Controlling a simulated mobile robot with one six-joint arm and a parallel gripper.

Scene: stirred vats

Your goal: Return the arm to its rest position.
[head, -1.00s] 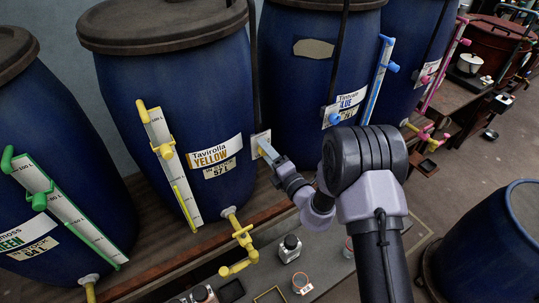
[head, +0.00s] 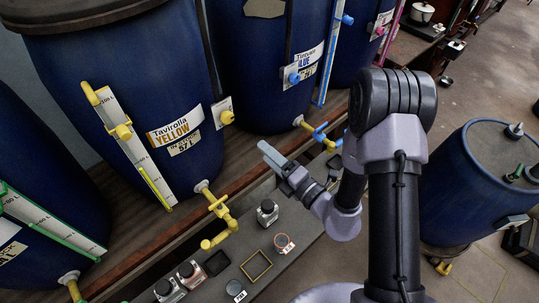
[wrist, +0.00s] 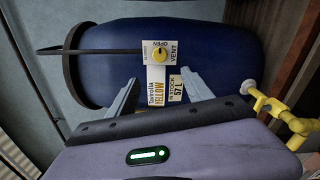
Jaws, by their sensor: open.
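My arm (head: 392,180) reaches up from the lower right of the head view and bends back toward the vats. My gripper (head: 268,152) points up and left, apart from the yellow vat (head: 130,75), above the bench edge. In the wrist view my gripper (wrist: 157,90) is open, with nothing between its two pale fingers. Beyond them, the yellow vat's vent plate (wrist: 149,50) carries a yellow knob (wrist: 160,56). The plate also shows in the head view (head: 222,108), with clear space between it and my gripper.
A yellow tap (head: 217,207) sticks out below the vat. A grey bench (head: 215,285) holds a small bottle (head: 267,212), an orange-rimmed cup (head: 284,243) and a yellow frame (head: 256,266). A blue-labelled vat (head: 250,60) stands behind; a blue drum (head: 475,190) is at right.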

